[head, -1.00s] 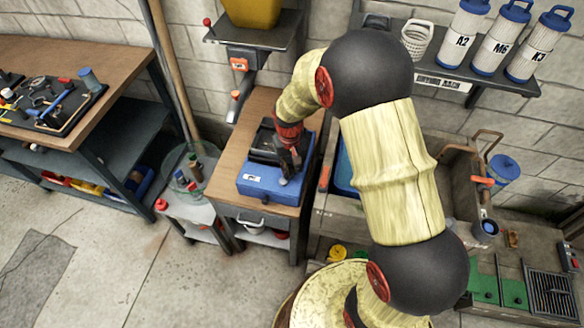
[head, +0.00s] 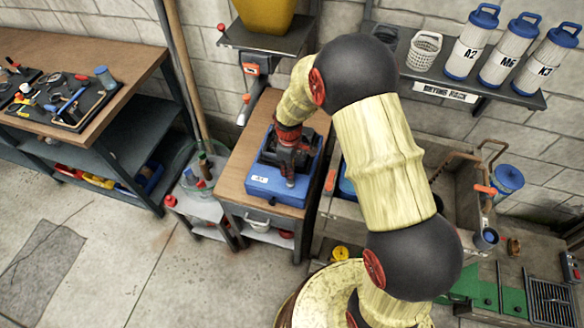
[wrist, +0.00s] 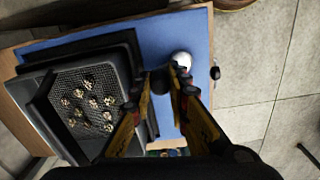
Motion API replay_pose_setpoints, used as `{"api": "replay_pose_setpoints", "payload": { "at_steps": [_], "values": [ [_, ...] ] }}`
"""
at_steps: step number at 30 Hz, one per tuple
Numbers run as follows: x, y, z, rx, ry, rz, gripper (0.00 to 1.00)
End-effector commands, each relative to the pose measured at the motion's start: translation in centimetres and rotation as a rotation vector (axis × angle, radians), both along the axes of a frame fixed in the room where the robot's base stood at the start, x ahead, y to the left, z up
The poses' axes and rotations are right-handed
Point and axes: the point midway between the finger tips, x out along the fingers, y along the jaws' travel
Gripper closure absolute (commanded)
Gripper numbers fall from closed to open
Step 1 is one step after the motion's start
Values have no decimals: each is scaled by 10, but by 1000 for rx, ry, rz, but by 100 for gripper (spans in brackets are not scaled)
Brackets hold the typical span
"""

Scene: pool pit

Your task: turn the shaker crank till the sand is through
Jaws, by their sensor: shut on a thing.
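The shaker is a blue box (head: 272,185) on a small wooden-topped bench, with a black tray on top. In the wrist view, a mesh sieve (wrist: 95,85) sits in that tray, with several pale lumps lying on it. No loose sand can be made out on the mesh. The crank's pale round knob (wrist: 181,60) shows above the blue top, at my fingertips. My gripper (wrist: 166,82) is shut on the crank, beside the sieve. In the head view my gripper (head: 290,168) points down over the front of the box and hides the crank.
A yellow bin (head: 266,14) stands on a wall shelf above the bench. A glass jar with tools (head: 199,170) stands close on the left. The floor in front is clear.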

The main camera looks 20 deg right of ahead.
Motion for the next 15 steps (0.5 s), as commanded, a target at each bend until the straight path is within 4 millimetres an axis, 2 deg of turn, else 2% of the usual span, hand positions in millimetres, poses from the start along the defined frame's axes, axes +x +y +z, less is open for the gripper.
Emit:
{"api": "replay_pose_setpoints", "payload": {
  "at_steps": [6,15],
  "values": [
    [1,4,1,0,-2,105,100],
    [1,5,0,0,-1,164,100]
  ]
}}
